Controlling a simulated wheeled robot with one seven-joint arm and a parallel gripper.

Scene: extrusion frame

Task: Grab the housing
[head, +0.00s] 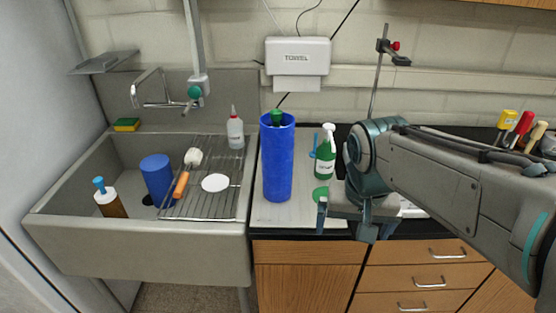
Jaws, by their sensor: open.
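A tall blue cylinder (277,165), open at the top with a dark green piece showing in its mouth, stands upright on the light mat on the counter. A shorter blue cylinder (157,181) stands in the sink. Either could be the housing; I cannot tell which. My gripper (345,222) is open, pointing down over the counter's front edge, to the right of the tall cylinder and apart from it. No object shows between its fingers, though my arm hides part of the counter behind.
A green bottle (325,152) stands just behind my gripper, and a green disc (321,193) lies on the mat beside it. The sink (140,245) at left holds a brown bottle (108,203) and a wire rack (205,205). A clamp stand (378,75) rises behind my arm.

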